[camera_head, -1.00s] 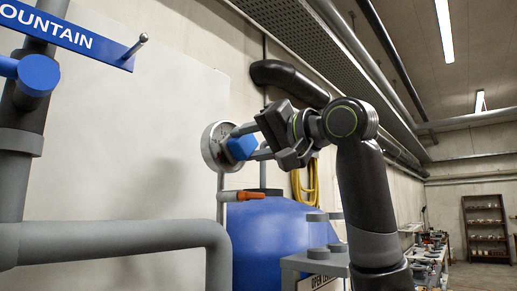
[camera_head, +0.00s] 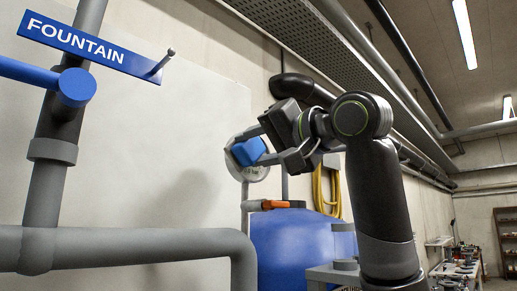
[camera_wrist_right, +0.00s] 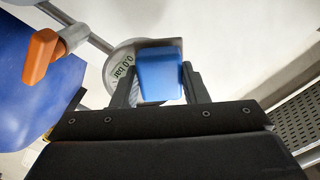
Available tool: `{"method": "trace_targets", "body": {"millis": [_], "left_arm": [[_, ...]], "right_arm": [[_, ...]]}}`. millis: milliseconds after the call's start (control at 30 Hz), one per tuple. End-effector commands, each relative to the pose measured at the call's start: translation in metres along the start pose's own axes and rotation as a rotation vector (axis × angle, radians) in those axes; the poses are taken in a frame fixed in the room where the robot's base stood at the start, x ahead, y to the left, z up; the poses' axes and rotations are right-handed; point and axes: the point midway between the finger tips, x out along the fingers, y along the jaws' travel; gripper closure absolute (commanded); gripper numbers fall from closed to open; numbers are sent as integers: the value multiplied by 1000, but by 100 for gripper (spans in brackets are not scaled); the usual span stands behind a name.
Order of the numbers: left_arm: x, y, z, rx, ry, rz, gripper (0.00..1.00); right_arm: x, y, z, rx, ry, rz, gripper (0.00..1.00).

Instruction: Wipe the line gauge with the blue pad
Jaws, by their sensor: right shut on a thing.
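The line gauge (camera_head: 259,173) is a round dial on a thin grey pipe, mostly hidden behind my right gripper and the pad in the head view. It shows in the right wrist view (camera_wrist_right: 122,68) with "0.0 bar" on its face. My right gripper (camera_head: 248,150) is shut on the blue pad (camera_head: 249,151). In the right wrist view the pad (camera_wrist_right: 160,76) sits between the fingers and covers part of the dial. I cannot tell whether the pad touches the dial. My left gripper is not in view.
An orange valve handle (camera_head: 275,204) sits just below the gauge, above a blue tank (camera_head: 292,240). A yellow hose (camera_head: 327,190) hangs behind. Grey pipes (camera_head: 140,247) and a blue FOUNTAIN sign (camera_head: 90,45) stand at left. The pale wall between is bare.

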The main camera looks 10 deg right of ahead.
Motion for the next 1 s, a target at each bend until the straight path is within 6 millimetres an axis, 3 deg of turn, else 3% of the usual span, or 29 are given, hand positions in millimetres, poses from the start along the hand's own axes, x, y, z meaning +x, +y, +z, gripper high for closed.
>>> {"method": "trace_targets", "body": {"millis": [600, 1000], "left_arm": [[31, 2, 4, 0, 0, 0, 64], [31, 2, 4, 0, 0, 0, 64]], "right_arm": [[-56, 2, 1, 0, 2, 0, 81], [-60, 0, 0, 0, 0, 0, 81]]}}
